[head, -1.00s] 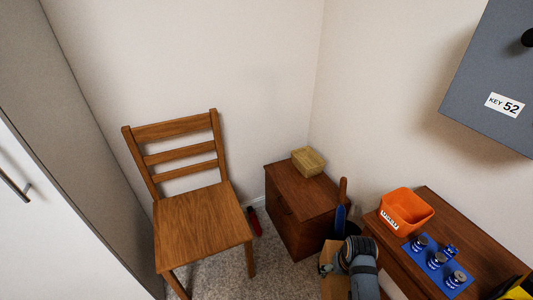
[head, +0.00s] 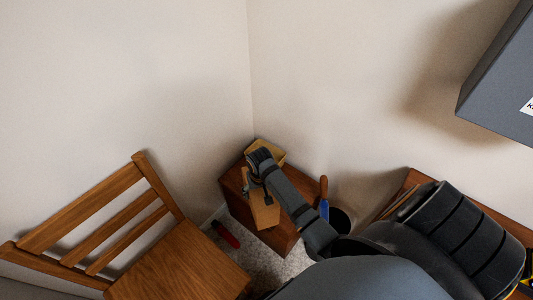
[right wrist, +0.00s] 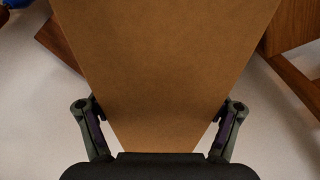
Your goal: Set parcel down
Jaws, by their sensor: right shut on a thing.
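A brown cardboard parcel (head: 265,210) is held by my right gripper (head: 257,182) in the head view, overlapping the low wooden cabinet (head: 234,190) in the corner. I cannot tell whether it touches the cabinet top. In the right wrist view the parcel (right wrist: 165,65) fills the middle, with the right gripper's fingers (right wrist: 160,128) shut on its two sides. The parcel's far end runs out of that view. My left gripper is not in view.
A woven straw box (head: 277,150) sits at the cabinet's back, close behind the gripper. A wooden chair (head: 175,265) stands left. A black bin (head: 340,220) with a blue and wooden-handled tool (head: 323,195) stands right of the cabinet. A red object (head: 228,235) lies on the carpet.

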